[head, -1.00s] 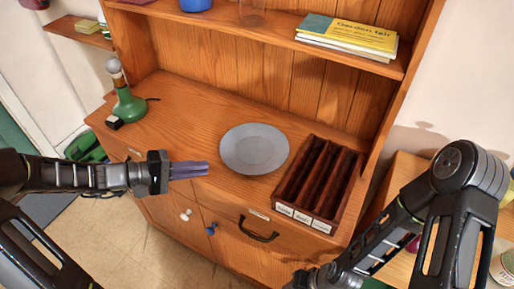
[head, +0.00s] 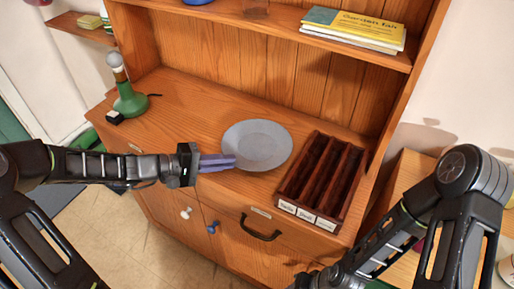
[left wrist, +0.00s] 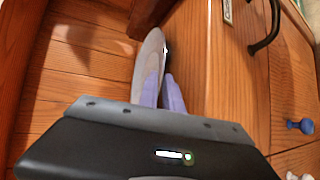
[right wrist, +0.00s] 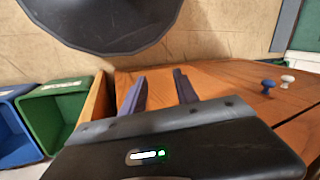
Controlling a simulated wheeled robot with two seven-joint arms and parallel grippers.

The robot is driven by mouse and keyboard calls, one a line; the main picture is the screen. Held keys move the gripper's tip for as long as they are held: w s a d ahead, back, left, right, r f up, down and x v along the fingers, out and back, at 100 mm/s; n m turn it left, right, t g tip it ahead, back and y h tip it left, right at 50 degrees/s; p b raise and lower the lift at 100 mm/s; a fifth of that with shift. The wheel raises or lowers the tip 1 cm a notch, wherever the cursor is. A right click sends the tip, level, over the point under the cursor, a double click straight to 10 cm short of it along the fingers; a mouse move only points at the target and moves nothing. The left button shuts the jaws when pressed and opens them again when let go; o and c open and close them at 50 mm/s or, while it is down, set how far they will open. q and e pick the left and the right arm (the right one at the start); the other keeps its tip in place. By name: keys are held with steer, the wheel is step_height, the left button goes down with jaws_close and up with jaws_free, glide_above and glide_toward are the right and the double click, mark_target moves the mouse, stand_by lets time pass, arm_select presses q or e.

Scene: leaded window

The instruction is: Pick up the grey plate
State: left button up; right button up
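The grey plate (head: 256,145) lies flat on the wooden cabinet top, left of the dark slotted tray. My left gripper (head: 236,161) is at the plate's front-left rim, its purple fingers level with the rim. In the left wrist view the plate (left wrist: 146,60) shows edge-on, and the fingers (left wrist: 158,80) are a small gap apart, with the rim seemingly between them. Whether they touch it is hard to tell. My right gripper (right wrist: 158,82) is open and empty, low in front of the cabinet; its fingers are out of the head view.
The dark slotted tray (head: 282,191) stands close to the plate's right. A shelf (head: 270,28) with books (head: 352,30) overhangs behind. Drawer handle (head: 260,229) and knobs are below the front edge. The cabinet top between lamp and plate is clear.

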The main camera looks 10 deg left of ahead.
arm_select(q)
steer(key=shift+w+d+f, duration=0.1)
steer(key=shift+w+d, duration=0.05)
steer(key=shift+d, duration=0.15)
stand_by(0.4)
jaws_close()
stand_by(1.2)
step_height(320, 180, up, 10)
stand_by(0.7)
stand_by(0.5)
